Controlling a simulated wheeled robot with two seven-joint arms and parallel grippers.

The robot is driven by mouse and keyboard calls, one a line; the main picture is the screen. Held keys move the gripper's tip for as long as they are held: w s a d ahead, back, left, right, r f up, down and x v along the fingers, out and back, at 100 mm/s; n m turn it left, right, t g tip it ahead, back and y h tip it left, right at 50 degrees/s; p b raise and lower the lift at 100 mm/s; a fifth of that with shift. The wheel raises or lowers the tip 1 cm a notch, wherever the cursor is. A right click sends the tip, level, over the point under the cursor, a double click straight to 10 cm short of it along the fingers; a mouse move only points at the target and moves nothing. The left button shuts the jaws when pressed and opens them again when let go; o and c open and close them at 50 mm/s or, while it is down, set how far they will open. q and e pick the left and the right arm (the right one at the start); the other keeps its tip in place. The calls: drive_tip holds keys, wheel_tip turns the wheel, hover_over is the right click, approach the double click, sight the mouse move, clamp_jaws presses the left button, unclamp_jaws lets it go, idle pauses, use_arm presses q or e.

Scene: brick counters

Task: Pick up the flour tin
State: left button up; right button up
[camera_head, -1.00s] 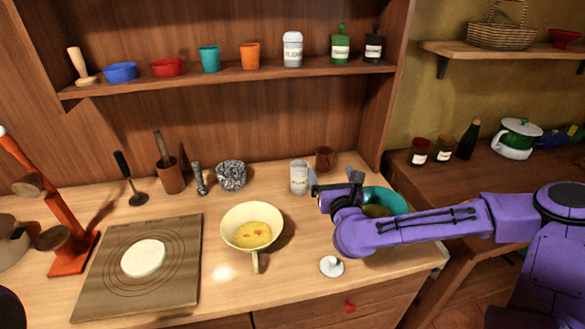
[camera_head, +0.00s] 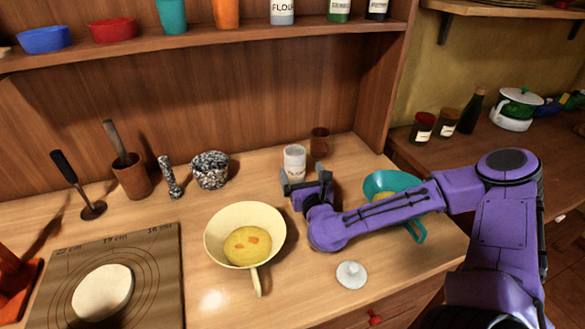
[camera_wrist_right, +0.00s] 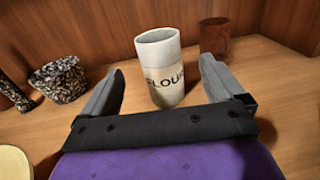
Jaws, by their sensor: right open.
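The flour tin (camera_head: 294,160) is a whitish open-topped cylinder standing upright at the back of the wooden counter. In the right wrist view the flour tin (camera_wrist_right: 161,66) shows a dark label and stands just beyond and between the finger lines. My right gripper (camera_head: 305,181) is open and empty, low over the counter in front of the tin. Its two grey fingers (camera_wrist_right: 160,82) are spread wide on either side of the tin's line. In the head view the fingers partly hide the tin's lower part. My left gripper is not in view.
A brown cup (camera_head: 320,142) stands behind the tin to the right. A speckled bowl (camera_head: 210,169) is to its left. A shelf (camera_head: 180,46) hangs above.

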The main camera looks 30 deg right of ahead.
sight(297, 174)
wheel_tip(297, 174, down, 4)
drive_tip(key=shift+f, duration=0.1)
drive_tip(key=x, duration=0.2)
drive_tip(key=p+x, duration=0.1)
drive_tip(key=x, duration=0.1)
drive_tip(key=p+x, duration=0.1)
drive_tip(key=x, duration=0.1)
drive_tip(key=shift+w+d+r, duration=0.1)
drive_tip(key=shift+w+r, duration=0.15)
drive_tip(key=shift+w+d, duration=0.15)
drive_tip(key=shift+w, duration=0.3)
drive_tip(key=c, duration=1.3)
wheel_tip(297, 174, up, 3)
drive_tip(key=shift+f, duration=0.25)
drive_tip(key=s+r, duration=0.1)
drive_tip(key=r, duration=0.1)
drive_tip(key=s+r, duration=0.3)
drive_tip(key=r, duration=0.1)
drive_tip(key=shift+s+a+r+b, duration=0.3)
drive_tip(key=shift+s+a+b, duration=0.05)
drive_tip(key=shift+s+a, duration=0.05)
drive_tip(key=s+a+r+p, duration=0.1)
drive_tip(key=s+r+p, duration=0.3)
drive_tip(key=s+p, duration=0.4)
drive_tip(key=shift+s+a+p, duration=0.35)
drive_tip(key=shift+s+a, duration=0.05)
drive_tip(key=shift+s, duration=0.1)
